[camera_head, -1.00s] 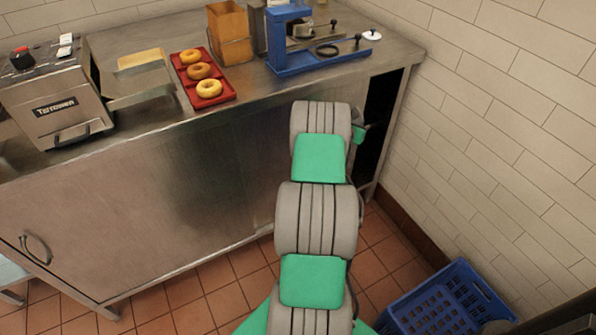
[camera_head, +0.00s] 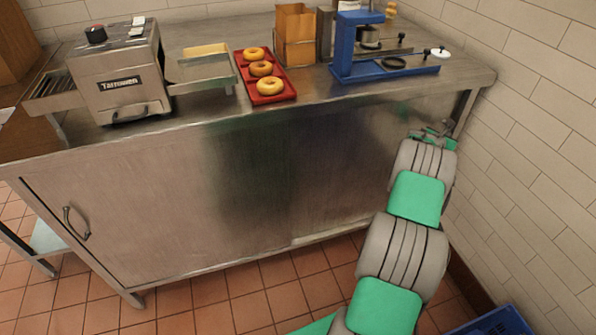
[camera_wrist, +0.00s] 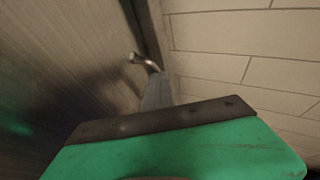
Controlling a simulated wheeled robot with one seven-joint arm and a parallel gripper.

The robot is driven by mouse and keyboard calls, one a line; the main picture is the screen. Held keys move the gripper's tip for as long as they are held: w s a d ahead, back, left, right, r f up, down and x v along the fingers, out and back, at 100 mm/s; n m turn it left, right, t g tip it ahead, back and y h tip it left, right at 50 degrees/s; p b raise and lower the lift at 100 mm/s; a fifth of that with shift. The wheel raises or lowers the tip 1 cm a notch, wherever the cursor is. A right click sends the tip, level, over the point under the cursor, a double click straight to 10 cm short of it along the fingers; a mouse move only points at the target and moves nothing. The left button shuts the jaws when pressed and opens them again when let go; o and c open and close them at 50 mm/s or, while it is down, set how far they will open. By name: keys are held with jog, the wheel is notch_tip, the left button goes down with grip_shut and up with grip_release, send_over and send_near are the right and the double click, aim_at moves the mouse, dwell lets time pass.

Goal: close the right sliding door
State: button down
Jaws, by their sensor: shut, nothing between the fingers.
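The right sliding door (camera_head: 335,165) is a brushed-metal panel on the right of the cabinet front. It reaches close to the cabinet's right end, where my arm covers part of it, so I cannot tell if a narrow gap is left. In the wrist view the door (camera_wrist: 60,60) fills the left side, and a curved metal handle (camera_wrist: 143,62) shows near its right edge. My gripper (camera_wrist: 157,88) is shut and empty, with its tip right by the handle; contact is unclear. In the head view my gripper (camera_head: 436,130) is at the cabinet's upper right, partly hidden.
The left door (camera_head: 130,215) has a curved handle (camera_head: 76,223). The countertop (camera_head: 200,108) carries a toaster (camera_head: 120,80), a red tray (camera_head: 245,75) of bagels and a blue press (camera_head: 350,65). A tiled wall (camera_head: 540,130) stands close on the right. A blue crate (camera_head: 500,325) is on the floor.

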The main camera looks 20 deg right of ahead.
jog(key=shift+d+r, duration=0.15)
jog(key=shift+r, duration=0.3)
jog(key=a+f+p+v, duration=0.15)
jog(key=p+v, duration=0.25)
jog(key=v, duration=1)
jog(key=w+a+r+m+y+p, duration=0.2)
jog(key=a+r+m+p, duration=0.15)
jog(key=a+r, duration=0.45)
jog(key=w+a+r+m+t+y+p, duration=0.1)
jog(key=a+r+m+y+p, duration=0.3)
jog(key=a, duration=0.7)
jog(key=w+a+r+m+y+p, duration=0.15)
jog(key=a+r+m, duration=0.35)
jog(key=a, duration=0.5)
jog(key=s+a+r+m+g+y+p, duration=0.1)
jog(key=s+a+r+m+p, duration=0.1)
jog(key=s+a, duration=0.4)
jog(key=s+a+r+m+g+y+p, duration=0.1)
jog(key=s+a+r+m+y+p, duration=0.1)
jog(key=s+a, duration=0.4)
jog(key=s+a+r+m+g+y+p, duration=0.1)
jog(key=s+a+m, duration=0.5)
jog(key=a, duration=0.7)
notch_tip(320, 180, up, 3)
jog(key=shift+y+p, duration=0.65)
jog(key=shift+p, duration=0.4)
